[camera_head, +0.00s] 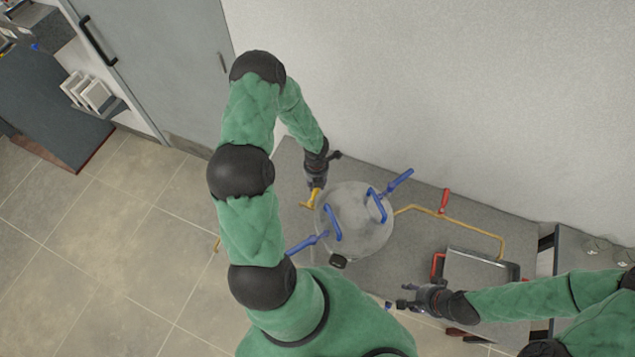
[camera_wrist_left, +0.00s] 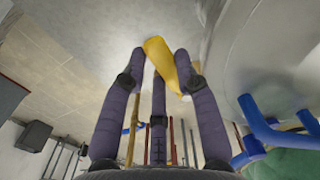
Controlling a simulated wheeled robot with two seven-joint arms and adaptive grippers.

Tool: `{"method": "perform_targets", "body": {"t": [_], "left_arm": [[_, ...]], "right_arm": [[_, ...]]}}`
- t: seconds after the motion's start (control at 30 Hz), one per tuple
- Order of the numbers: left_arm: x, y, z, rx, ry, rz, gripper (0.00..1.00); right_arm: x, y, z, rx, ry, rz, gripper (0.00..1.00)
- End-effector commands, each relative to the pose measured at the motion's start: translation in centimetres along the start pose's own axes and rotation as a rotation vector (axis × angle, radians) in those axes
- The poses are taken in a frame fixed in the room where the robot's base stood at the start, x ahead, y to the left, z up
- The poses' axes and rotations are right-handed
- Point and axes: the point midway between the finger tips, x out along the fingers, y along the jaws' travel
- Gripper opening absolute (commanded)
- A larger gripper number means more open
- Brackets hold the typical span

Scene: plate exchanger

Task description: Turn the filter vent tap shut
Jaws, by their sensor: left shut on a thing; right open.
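The filter appears to be the round grey vessel (camera_head: 352,238) with blue handles on its lid, standing on a grey bench. A yellow tap handle (camera_head: 310,200) sticks out at the vessel's upper left; it looks like the vent tap. My left gripper (camera_head: 316,185) reaches down at it and is shut on it. In the left wrist view the yellow handle (camera_wrist_left: 160,52) lies between the fingertips, slanting, with the vessel wall (camera_wrist_left: 255,50) close on the right. The tap's body is hidden. My right gripper (camera_head: 410,297) is open and empty at the bench's front edge.
Blue-handled valves stand at the vessel's upper right (camera_head: 400,180) and lower left (camera_head: 303,245). A yellow pipe (camera_head: 478,226) with a red lever (camera_head: 445,202) runs right. A grey tray (camera_head: 475,272) lies near my right arm. A wall (camera_head: 430,90) rises behind the bench.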

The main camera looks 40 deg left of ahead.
Motion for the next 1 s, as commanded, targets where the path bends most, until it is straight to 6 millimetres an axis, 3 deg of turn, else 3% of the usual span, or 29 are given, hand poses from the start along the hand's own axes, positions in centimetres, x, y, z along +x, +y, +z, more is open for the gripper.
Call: {"method": "perform_targets", "body": {"t": [0.07, 0.1, 0.2, 0.63, 1.0], "left_arm": [[0.0, -0.1, 0.1, 0.005, -0.002, -0.001, 0.0], [0.0, -0.1, 0.1, 0.005, -0.002, -0.001, 0.33], [0.0, -0.1, 0.1, 0.004, -0.002, -0.001, 0.56], [-0.8, 0.0, 0.1, 0.001, -0.001, 0.0, 0.56], [-7.5, -0.1, 0.2, 0.003, -0.005, 0.001, 0.56]], "right_arm": [[0.0, 0.0, 0.0, 0.0, 0.0, 0.0, 0.47], [0.0, 0.0, 0.0, 0.0, 0.0, 0.0, 0.47], [0.0, 0.0, 0.0, 0.0, 0.0, 0.0, 0.47], [0.0, 0.0, 0.0, 0.0, 0.0, 0.0, 0.47], [0.0, 0.0, 0.0, 0.0, 0.0, 0.0, 0.47]]}}
